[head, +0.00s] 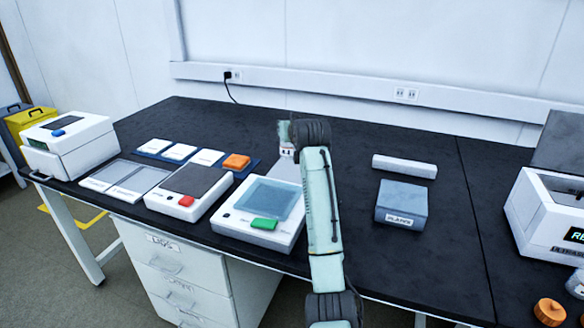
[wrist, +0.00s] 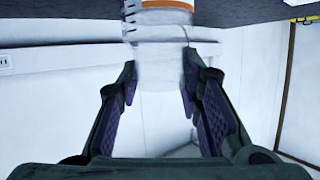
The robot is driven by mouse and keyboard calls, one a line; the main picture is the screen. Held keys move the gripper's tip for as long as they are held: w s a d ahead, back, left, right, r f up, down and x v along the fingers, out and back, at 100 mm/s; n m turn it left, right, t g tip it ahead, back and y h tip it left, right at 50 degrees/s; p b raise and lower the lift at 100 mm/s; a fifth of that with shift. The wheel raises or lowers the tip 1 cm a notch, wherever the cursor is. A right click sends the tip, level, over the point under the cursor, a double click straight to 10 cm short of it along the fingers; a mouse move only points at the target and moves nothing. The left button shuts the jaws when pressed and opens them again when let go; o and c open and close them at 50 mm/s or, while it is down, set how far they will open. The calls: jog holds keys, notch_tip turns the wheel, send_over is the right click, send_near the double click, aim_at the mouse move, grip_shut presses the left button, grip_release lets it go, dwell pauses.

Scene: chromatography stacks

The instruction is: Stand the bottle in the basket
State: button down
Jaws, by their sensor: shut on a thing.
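In the wrist view, my gripper (wrist: 160,66) has one finger on each side of a pale, whitish bottle (wrist: 158,40) and is shut on it. Dark marks run along the bottle's left side, and an orange band crosses it at the picture's top edge. The rest of the bottle is cut off there. In the head view my arm rises through the middle, and I cannot make out the gripper or the held bottle. I see no basket in either view.
The black bench (head: 350,150) carries white devices and pads on the left. A grey box (head: 401,204) and a pale bar (head: 404,166) lie right of my arm. A white machine (head: 548,220), an orange cap (head: 549,312) and a cut-off clear container (head: 575,284) are far right.

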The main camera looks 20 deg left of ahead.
aim_at(291, 159)
notch_tip(291, 159, down, 10)
jog(key=shift+r+p, duration=0.15)
jog(key=shift+p, duration=1.05)
jog(key=c, duration=1.1)
grip_release()
jog(key=shift+s+d, duration=0.15)
jog(key=shift+s, duration=0.1)
jog(key=b+v, duration=0.2)
jog(key=v, duration=0.9)
jog(key=shift+s+d+r+b, duration=0.1)
jog(key=shift+s+b, duration=0.1)
jog(key=shift+b, duration=0.15)
